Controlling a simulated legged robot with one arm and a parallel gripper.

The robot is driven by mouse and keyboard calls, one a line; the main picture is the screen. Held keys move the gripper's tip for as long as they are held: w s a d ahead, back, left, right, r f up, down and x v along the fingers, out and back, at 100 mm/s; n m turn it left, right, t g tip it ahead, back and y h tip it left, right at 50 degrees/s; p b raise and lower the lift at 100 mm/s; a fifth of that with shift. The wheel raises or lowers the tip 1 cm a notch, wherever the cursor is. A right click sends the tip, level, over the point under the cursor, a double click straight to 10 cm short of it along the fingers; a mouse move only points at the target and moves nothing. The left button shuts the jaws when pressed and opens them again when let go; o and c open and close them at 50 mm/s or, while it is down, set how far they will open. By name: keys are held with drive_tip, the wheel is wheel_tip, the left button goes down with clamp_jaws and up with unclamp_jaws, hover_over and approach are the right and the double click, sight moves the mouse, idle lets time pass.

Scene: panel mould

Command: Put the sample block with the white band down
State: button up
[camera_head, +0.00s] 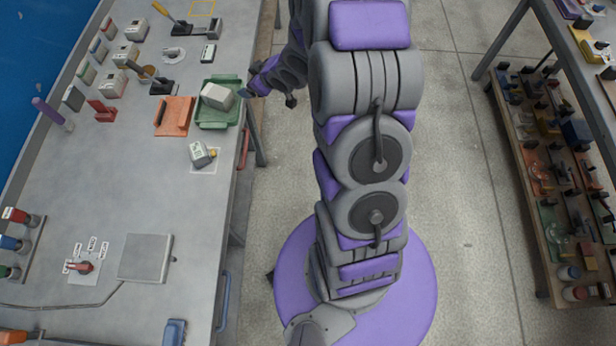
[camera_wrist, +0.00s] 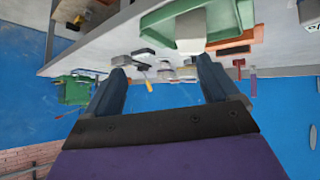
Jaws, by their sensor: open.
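A pale grey-white block (camera_head: 217,96) rests tilted in the green tray (camera_head: 205,124) near the bench's right edge. It also shows as a pale block (camera_wrist: 190,33) in the wrist view, against the green tray (camera_wrist: 150,24).
An orange tray (camera_head: 174,116) stands left of the green tray. A grey device (camera_head: 199,153) sits on a marked square in front. A flat grey plate (camera_head: 146,258) lies nearer. Several small boxes line the bench's back. The bench middle (camera_head: 110,190) is clear.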

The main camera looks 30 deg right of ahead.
drive_tip(key=s+r+m+g+h, duration=0.4)
drive_tip(key=s+r, duration=0.6)
drive_tip(key=s, duration=0.5)
drive_tip(key=s+a+r+g, duration=0.2)
drive_tip(key=s+a, duration=0.1)
drive_tip(key=s, duration=0.6)
drive_tip(key=s+a+r+m+g+y, duration=0.1)
drive_tip(key=s+a+r+g, duration=0.1)
drive_tip(key=s, duration=0.6)
drive_tip(key=s+a+r+g, duration=0.2)
drive_tip(key=s+a+r, duration=0.1)
drive_tip(key=s, duration=0.6)
drive_tip(key=shift+s+a+r+g+y, duration=0.15)
drive_tip(key=shift+s+a+g+y, duration=0.2)
drive_tip(key=shift+a, duration=0.45)
